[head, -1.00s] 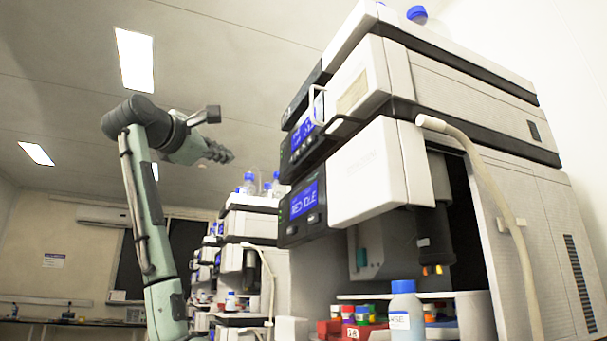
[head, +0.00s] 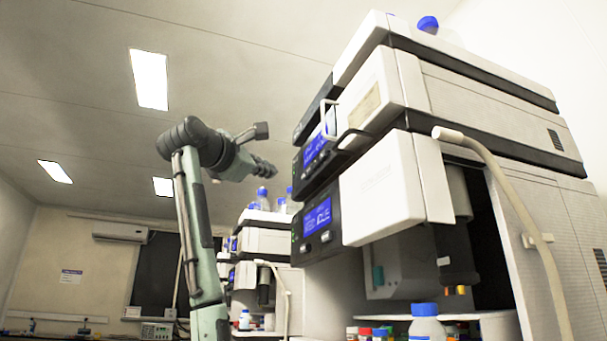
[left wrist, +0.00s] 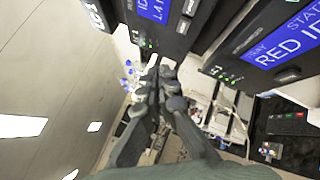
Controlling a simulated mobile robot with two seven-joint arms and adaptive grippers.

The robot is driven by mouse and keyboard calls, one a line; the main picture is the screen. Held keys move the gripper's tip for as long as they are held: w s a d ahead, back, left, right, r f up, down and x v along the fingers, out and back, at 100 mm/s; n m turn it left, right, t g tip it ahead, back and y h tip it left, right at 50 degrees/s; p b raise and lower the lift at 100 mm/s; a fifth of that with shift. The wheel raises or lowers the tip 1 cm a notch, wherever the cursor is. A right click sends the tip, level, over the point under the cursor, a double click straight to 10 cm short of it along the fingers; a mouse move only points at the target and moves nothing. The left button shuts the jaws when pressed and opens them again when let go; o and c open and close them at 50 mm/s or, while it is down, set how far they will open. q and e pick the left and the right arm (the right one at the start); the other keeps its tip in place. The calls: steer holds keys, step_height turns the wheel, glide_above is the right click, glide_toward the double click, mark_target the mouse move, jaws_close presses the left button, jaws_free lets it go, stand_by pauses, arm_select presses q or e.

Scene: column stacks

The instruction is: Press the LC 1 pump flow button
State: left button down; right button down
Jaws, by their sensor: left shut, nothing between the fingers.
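The near instrument stack (head: 400,185) fills the right of the head view. Its upper dark panel has a blue display (head: 317,147) with small buttons below. In the left wrist view this display (left wrist: 155,8) shows a cut-off figure, with pale buttons (left wrist: 187,12) beside it. The lower panel has another blue display (head: 318,215), which reads RED and a cut-off word in the left wrist view (left wrist: 300,40). My left gripper (head: 272,170) is shut and empty, just left of the upper panel and apart from it. Its fingers also show in the left wrist view (left wrist: 160,66). My right gripper is out of view.
A white loop handle (head: 325,118) sticks out beside the upper panel. A pale hose (head: 500,180) hangs down the stack's side. A blue-capped bottle (head: 426,328) stands low in front. Further stacks with bottles (head: 265,240) stand behind my arm. Open air lies left of my arm.

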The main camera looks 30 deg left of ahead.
mark_target(305, 176)
arm_select(q)
steer(key=shift+w+d, duration=1.5)
steer(key=shift+w, duration=0.3)
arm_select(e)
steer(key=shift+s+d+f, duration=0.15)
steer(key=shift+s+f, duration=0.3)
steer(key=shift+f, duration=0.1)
arm_select(q)
steer(key=shift+w+d, duration=0.25)
steer(key=shift+w, duration=0.05)
steer(key=shift+w+d, duration=0.3)
stand_by(0.5)
steer(key=shift+s+a, duration=0.55)
steer(key=shift+s, duration=0.1)
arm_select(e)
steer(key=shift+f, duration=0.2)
